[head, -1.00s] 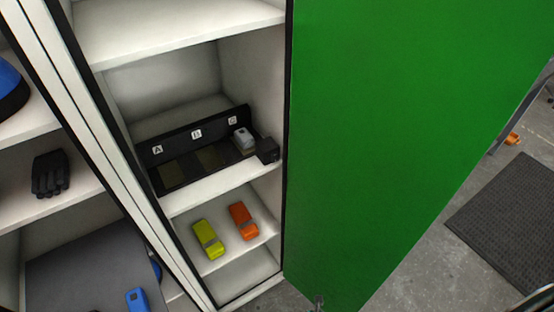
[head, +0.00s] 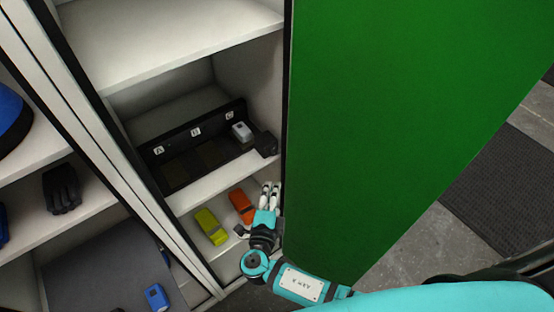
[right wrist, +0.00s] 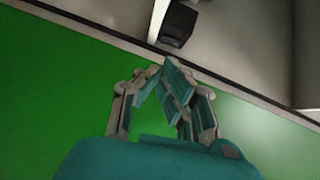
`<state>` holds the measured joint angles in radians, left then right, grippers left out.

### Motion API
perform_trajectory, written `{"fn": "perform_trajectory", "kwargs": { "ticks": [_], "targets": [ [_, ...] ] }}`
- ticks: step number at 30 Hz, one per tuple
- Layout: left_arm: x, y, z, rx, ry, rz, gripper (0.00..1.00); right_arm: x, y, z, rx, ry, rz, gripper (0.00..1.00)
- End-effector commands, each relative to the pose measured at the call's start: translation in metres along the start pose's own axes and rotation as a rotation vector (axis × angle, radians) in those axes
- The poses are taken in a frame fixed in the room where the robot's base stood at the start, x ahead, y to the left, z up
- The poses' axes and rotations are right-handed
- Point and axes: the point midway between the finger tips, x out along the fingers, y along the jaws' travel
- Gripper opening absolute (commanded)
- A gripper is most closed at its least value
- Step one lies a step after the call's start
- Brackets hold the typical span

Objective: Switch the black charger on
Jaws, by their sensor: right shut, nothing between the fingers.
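The black charger (head: 178,172) is a long unit with bays labelled A, B and C on a cabinet shelf. A light grey block (head: 242,131) sits in its bay C. A black box (head: 265,144) is at the charger's right end; a dark box (right wrist: 177,24) also shows at the top of the right wrist view. My right gripper (head: 271,186) is in front of the cabinet, below and apart from the black box. Its fingers (right wrist: 157,72) are shut and empty. Any switch is too small to make out. My left gripper is not in view.
The open green door (head: 380,120) stands close on the right of my right gripper. A yellow-green block (head: 211,227) and an orange block (head: 242,206) lie on the shelf below. A black glove (head: 62,188) and a blue object (head: 156,297) are at left.

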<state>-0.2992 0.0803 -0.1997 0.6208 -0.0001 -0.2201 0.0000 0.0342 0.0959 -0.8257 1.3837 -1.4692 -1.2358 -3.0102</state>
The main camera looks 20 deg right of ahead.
Motion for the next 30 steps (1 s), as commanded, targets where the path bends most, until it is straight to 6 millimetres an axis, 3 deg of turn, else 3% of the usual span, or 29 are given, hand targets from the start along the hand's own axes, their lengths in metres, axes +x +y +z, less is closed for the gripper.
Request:
{"fn": "perform_trajectory", "kwargs": {
  "ticks": [11, 24, 30],
  "targets": [
    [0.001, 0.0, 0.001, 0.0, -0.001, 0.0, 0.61, 0.004, 0.001, 0.0, -0.001, 0.0, 0.0, 0.0],
    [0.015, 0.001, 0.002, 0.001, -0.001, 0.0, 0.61, 0.075, 0.002, 0.0, -0.001, 0.0, 0.001, 0.0],
    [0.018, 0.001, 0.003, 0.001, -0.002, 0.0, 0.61, 0.096, 0.002, 0.0, 0.0, 0.0, 0.002, 0.0]
  ]
}}
